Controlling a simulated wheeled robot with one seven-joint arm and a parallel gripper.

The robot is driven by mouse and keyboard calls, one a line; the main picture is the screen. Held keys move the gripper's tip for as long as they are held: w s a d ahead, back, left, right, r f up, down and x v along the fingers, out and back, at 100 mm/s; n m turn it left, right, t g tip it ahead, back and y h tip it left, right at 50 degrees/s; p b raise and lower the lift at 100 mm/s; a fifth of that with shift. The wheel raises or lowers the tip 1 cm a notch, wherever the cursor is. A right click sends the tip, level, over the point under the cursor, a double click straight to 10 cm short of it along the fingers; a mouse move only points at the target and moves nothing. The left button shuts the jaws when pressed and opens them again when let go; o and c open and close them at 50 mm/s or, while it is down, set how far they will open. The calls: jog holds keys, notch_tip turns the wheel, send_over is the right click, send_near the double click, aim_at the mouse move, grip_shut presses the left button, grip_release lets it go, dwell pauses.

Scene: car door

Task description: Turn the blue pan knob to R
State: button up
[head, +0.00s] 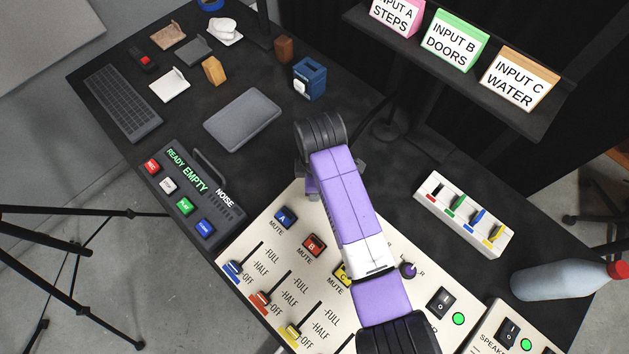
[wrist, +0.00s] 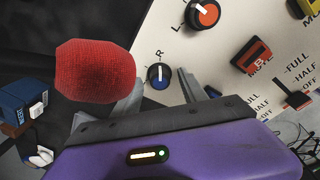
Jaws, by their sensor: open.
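The blue pan knob (wrist: 160,77) shows in the wrist view, on the cream panel (wrist: 222,70), near the panel's edge. Its white line points up in that view, toward the letter R; the L is to its left. My gripper (wrist: 163,92) is open, with one finger on each side of the knob in the picture. A gap shows beside the knob; I cannot tell the fingers' height over it. In the head view my arm hides the blue knob and most of the gripper.
A red foam ball (wrist: 95,70) is close to the left finger in the wrist view. A red knob (wrist: 204,14) and a red button (wrist: 250,56) are nearby. In the head view, a blue box (head: 310,78) and a grey pad (head: 243,118) lie beyond the panel.

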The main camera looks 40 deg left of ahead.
jog(key=r, duration=0.7)
jog(key=shift+s+d+r+b, duration=0.2)
jog(key=shift+d+b, duration=0.1)
jog(key=shift+b, duration=0.1)
